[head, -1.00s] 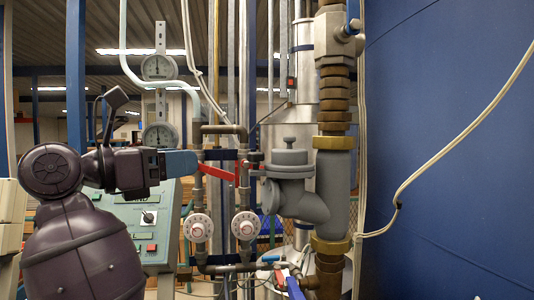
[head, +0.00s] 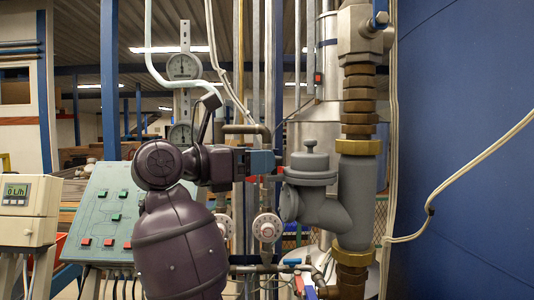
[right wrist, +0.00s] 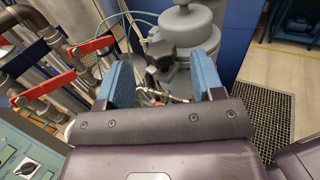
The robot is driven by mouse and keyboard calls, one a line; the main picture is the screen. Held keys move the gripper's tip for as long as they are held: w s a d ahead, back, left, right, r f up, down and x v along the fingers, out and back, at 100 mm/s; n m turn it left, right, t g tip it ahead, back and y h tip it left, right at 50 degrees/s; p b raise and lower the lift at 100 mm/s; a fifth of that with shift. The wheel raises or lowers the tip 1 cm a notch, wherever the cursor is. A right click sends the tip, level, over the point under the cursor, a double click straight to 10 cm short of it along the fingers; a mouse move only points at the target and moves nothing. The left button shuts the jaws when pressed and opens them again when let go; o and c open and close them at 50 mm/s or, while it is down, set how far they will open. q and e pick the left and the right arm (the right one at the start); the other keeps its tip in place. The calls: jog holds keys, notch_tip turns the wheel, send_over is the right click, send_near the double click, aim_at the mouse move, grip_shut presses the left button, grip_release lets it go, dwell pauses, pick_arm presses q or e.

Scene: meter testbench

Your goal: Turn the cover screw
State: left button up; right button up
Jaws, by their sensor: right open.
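The grey filter housing (head: 315,195) with its round cap stands on the vertical pipe, right of centre in the head view. In the right wrist view the housing (right wrist: 185,30) carries a dark grey knob-like cover screw (right wrist: 161,52). My right gripper (right wrist: 162,68) has two blue fingers, open, one on each side of the screw. No contact with the screw shows. In the head view my right gripper (head: 265,162) comes from the left, its tips close to the housing; the screw is hard to make out there. My left gripper is out of view.
Red valve levers (right wrist: 92,45) are left of the fingers in the right wrist view. A green control panel (head: 105,212) stands at left, and a blue wall (head: 465,150) closes the right side.

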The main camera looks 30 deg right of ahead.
jog(key=shift+d+p, duration=0.3)
jog(key=shift+d, duration=1.2)
jog(key=c, duration=0.9)
